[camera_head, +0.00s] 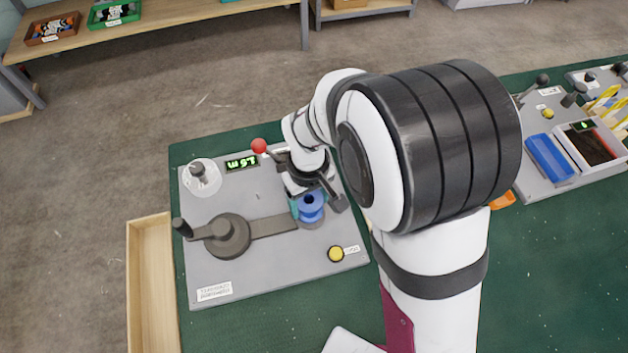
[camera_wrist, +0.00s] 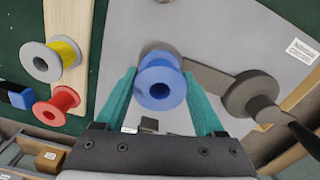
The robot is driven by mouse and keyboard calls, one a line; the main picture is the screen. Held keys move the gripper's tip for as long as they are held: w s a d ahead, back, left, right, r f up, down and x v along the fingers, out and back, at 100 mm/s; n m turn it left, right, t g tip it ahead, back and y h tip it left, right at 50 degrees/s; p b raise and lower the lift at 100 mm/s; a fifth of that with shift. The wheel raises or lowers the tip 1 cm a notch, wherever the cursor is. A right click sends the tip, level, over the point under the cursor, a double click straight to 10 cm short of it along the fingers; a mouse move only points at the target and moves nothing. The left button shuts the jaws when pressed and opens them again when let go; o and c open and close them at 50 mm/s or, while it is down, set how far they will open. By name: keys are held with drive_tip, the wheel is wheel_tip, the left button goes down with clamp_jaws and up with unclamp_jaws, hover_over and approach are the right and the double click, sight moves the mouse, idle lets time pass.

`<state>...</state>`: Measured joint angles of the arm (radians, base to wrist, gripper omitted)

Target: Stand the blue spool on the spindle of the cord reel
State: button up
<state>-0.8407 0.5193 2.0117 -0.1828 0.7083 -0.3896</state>
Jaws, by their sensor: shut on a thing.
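The blue spool (camera_head: 311,208) is upright between the teal fingers of my gripper (camera_head: 307,205), over the right part of the cord reel's grey board (camera_head: 215,268). In the wrist view the fingers of my gripper (camera_wrist: 160,76) touch the two sides of the blue spool (camera_wrist: 155,92), and its bore looks dark and empty. A grey round part (camera_wrist: 158,48) shows just behind the spool in that view, partly covered by it. I cannot tell whether the spool is around the spindle or held above it; the spindle is not visible.
A dark crank (camera_head: 228,236) with an arm lies left of the spool. A red-knobbed lever (camera_head: 259,146) stands close behind my gripper. A yellow button (camera_head: 336,254) is at front right. The wrist view shows a yellow spool (camera_wrist: 70,52) and a red spool (camera_wrist: 58,105).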

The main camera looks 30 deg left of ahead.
drive_tip(key=shift+f, duration=0.7)
idle(0.4)
drive_tip(key=o, duration=1.1)
wheel_tip(320, 180, up, 16)
drive_tip(key=d+r+m, duration=0.2)
drive_tip(key=d+m, duration=0.4)
drive_tip(key=d, duration=0.5)
drive_tip(key=s+d+m, duration=0.3)
drive_tip(key=d+m, duration=0.1)
drive_tip(key=s+d+f+m+y, duration=0.1)
drive_tip(key=s+d+m, duration=0.2)
drive_tip(key=s+d, duration=0.1)
drive_tip(key=s+d+m, duration=0.4)
drive_tip(key=shift+s+d+f+m+y, duration=0.1)
drive_tip(key=shift+d+f+m+y, duration=0.1)
drive_tip(key=shift+f+m+y, duration=0.15)
